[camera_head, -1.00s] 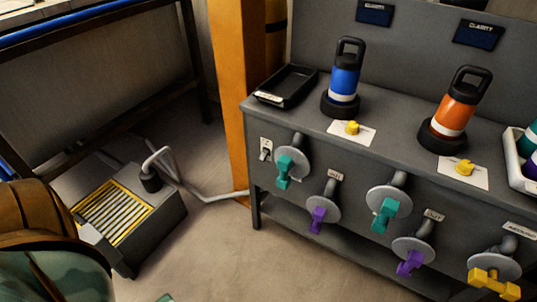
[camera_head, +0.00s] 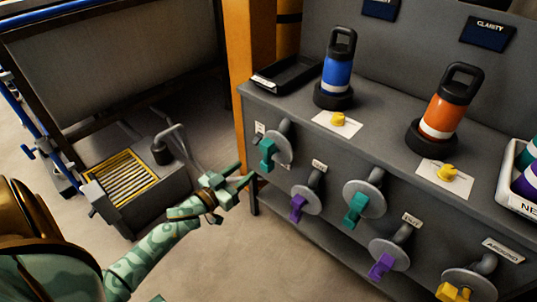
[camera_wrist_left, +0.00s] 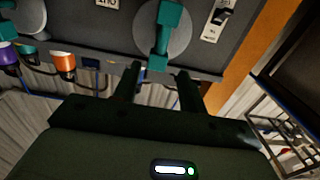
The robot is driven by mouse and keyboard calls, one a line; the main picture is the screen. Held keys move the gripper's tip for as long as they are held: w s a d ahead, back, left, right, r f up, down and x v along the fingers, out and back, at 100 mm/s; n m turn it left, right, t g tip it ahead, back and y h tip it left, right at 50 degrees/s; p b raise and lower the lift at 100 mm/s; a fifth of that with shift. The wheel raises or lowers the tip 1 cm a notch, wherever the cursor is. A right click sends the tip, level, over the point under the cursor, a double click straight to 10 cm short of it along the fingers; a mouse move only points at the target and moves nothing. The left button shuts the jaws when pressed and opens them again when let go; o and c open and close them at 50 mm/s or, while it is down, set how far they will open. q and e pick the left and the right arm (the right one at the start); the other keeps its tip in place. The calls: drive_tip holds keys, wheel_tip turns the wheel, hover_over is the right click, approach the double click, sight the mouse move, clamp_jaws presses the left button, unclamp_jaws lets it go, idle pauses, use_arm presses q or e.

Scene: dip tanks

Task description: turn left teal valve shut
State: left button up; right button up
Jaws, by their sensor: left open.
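The left teal valve (camera_head: 268,152) is a teal handle on a round grey disc on the front of the grey cabinet, at its left end. Its handle hangs roughly downward. My left gripper (camera_head: 243,175) is open and empty, just left of and a little below this valve. In the left wrist view the teal handle (camera_wrist_left: 163,30) stands ahead of the spread fingers (camera_wrist_left: 157,75), apart from them as far as I can tell. A second teal valve (camera_head: 357,208) sits further right. My right gripper is not in view.
Purple valves (camera_head: 298,207) and a yellow valve (camera_head: 453,292) are on the same front. A blue bottle (camera_head: 337,75), an orange bottle (camera_head: 441,112) and a black tray (camera_head: 290,73) stand on top. An orange post (camera_head: 243,70) rises behind the cabinet's left end. A grated box (camera_head: 122,178) stands on the floor.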

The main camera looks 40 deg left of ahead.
sight(265, 155)
use_arm(q)
drive_tip(key=w+b, duration=0.1)
drive_tip(key=w, duration=0.2)
drive_tip(key=w+b, duration=0.1)
drive_tip(key=w, duration=0.3)
drive_tip(key=w+b, duration=0.1)
drive_tip(key=w, duration=0.2)
drive_tip(key=shift+w+d+f, duration=0.25)
drive_tip(key=shift+w+d, duration=0.05)
drive_tip(key=shift+d, duration=0.1)
drive_tip(key=shift+w+r, duration=0.1)
drive_tip(key=shift+w, duration=0.25)
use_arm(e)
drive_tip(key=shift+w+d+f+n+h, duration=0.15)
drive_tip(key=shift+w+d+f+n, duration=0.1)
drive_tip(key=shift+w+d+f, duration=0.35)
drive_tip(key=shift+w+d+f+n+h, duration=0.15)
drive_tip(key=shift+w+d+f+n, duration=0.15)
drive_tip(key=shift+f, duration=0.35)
use_arm(q)
clamp_jaws()
